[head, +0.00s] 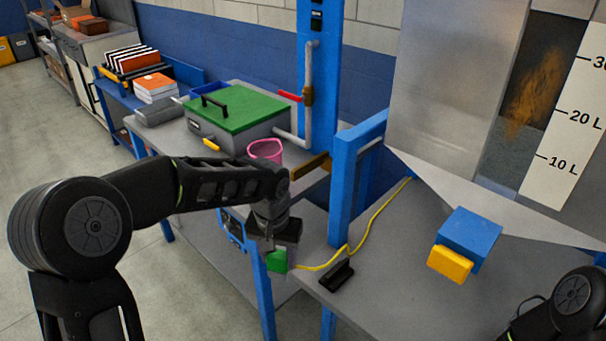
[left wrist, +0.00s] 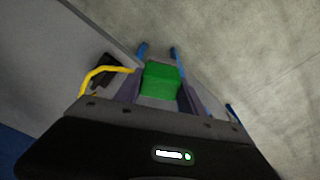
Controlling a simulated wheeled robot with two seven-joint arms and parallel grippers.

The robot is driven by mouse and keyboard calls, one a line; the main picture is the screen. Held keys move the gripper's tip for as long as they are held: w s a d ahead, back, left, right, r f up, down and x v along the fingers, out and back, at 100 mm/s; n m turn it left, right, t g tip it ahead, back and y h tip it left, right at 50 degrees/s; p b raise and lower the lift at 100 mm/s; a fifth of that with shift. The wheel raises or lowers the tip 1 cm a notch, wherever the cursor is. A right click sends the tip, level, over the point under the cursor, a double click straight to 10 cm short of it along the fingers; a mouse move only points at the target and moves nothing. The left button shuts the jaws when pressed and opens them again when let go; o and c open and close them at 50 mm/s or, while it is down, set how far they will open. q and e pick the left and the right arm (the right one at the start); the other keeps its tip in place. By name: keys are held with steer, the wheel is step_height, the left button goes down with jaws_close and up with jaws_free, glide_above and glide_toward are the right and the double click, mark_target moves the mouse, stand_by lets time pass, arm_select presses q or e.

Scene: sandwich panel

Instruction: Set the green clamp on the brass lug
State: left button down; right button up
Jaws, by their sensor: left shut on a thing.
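The green clamp (head: 277,262) is between the fingers of my left gripper (head: 275,250), which is shut on it. It also shows in the left wrist view (left wrist: 160,80), between the two fingers. The clamp hangs just off the left edge of the right-hand bench. A yellow cable (head: 318,267) runs from it across the bench. A brass-brown bar (head: 309,167), which looks like the brass lug, sticks out left of the blue post, above and behind the gripper, apart from the clamp. My right gripper is out of view; only part of that arm shows at lower right.
A blue post (head: 343,190) stands at the bench (head: 390,300) edge. A black clamp-like piece (head: 337,275) and a blue block with a yellow front (head: 470,239) rest on the bench. A pink cup (head: 265,150) and a green-lidded box (head: 238,107) stand behind my left arm.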

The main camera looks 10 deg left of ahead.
arm_select(q)
steer(key=s+f, duration=0.4)
steer(key=f, duration=1.1)
